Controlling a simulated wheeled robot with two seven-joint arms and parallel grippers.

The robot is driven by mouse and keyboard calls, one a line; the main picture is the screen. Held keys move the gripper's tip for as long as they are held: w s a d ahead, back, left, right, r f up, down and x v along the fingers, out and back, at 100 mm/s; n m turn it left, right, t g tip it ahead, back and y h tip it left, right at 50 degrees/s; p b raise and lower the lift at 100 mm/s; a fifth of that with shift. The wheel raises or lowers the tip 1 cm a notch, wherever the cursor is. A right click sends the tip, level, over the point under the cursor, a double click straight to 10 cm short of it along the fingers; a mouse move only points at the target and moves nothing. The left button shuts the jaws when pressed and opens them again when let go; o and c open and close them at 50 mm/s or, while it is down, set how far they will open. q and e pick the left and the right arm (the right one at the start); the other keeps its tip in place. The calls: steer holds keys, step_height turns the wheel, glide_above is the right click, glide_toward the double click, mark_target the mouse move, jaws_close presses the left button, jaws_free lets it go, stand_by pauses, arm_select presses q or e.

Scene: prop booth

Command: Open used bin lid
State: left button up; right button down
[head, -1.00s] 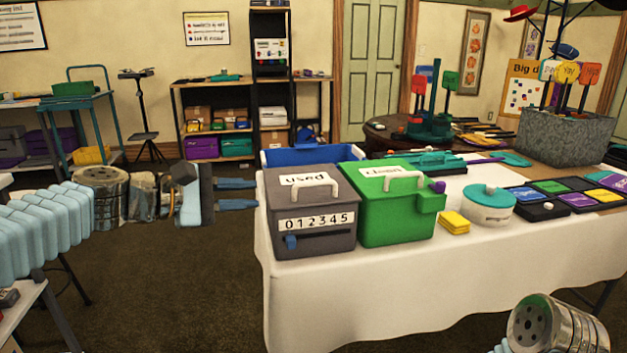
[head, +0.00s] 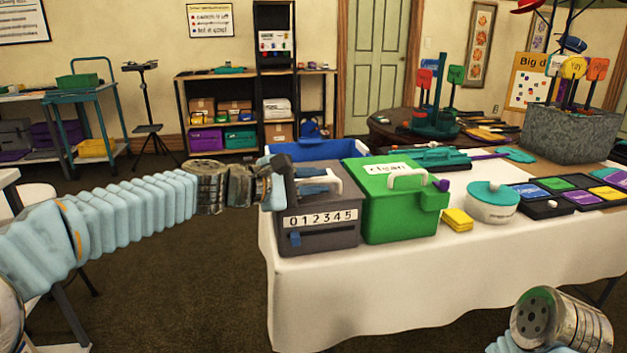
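The used bin (head: 318,236) is a dark grey box with "012345" on its front and a blue latch below. It stands at the left end of the white-clothed table. Its lid looks shut, and its "used" label is hidden behind my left gripper. The bin's white handle (head: 336,181) shows partly. My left gripper (head: 325,180) reaches in from the left over the lid, with its blue fingers apart at the handle. Whether they touch it I cannot tell. My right arm shows only at the lower right; its gripper is out of view.
The green "clean" bin (head: 402,212) stands close on the right of the used bin. A blue crate (head: 345,149) is behind. Yellow sponges (head: 457,220) and a white pot with a teal lid (head: 491,205) lie further right. Floor is clear in front.

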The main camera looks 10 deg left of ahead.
arm_select(q)
jaws_close()
steer(key=shift+w+r+p, duration=0.1)
steer(key=shift+r+p, duration=0.65)
steer(key=shift+p, duration=0.05)
steer(key=r+n+p, duration=0.1)
steer(key=w+r+g, duration=0.1)
steer(key=r, duration=0.1)
steer(key=shift+a+n+p, duration=0.15)
steer(key=shift+n+p, duration=0.25)
steer(key=w+a+r+n+g, duration=0.1)
steer(key=w+r+n+g, duration=0.1)
steer(key=w+r+n, duration=0.1)
steer(key=shift+w+a+r, duration=0.25)
steer(key=shift+w+r, duration=0.4)
steer(key=shift+r, duration=0.7)
